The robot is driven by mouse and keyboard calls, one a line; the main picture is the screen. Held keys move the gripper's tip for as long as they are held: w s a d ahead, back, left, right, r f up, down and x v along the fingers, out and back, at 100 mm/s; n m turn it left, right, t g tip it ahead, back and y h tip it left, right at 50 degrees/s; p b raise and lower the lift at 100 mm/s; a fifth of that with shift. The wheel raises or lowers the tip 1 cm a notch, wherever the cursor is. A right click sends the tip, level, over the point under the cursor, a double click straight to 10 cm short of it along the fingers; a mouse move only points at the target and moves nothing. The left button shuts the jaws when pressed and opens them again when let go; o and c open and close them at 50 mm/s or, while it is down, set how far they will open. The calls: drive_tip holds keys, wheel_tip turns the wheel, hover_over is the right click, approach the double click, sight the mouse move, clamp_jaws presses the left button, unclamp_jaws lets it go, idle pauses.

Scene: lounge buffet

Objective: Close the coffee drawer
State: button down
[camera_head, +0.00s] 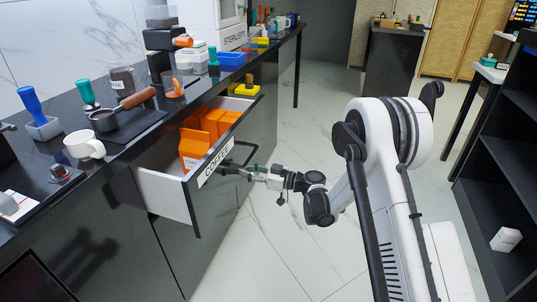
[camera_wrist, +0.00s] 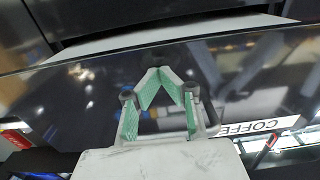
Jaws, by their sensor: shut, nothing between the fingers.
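The coffee drawer (camera_head: 203,203) is pulled out from the black counter. Its glossy dark front carries a white COFFEE label (camera_head: 215,163) and a black bar handle (camera_head: 247,153). Orange packs (camera_head: 213,122) stand inside it. My gripper (camera_head: 224,170) is shut and empty at the outer side of the drawer front, close to the label and handle; I cannot tell if it touches.
The counter above holds a white cup (camera_head: 84,145), a portafilter (camera_head: 104,120) on a dark mat and several tools. A dark shelf unit (camera_head: 505,160) stands at the right, with a white box (camera_head: 506,239) in it. The marble floor (camera_head: 285,245) before the drawer is clear.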

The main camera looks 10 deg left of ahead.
drive_tip(key=shift+x, duration=6.95)
drive_tip(key=shift+a, duration=0.2)
drive_tip(key=shift+x, duration=1.3)
drive_tip(key=shift+v, duration=4.55)
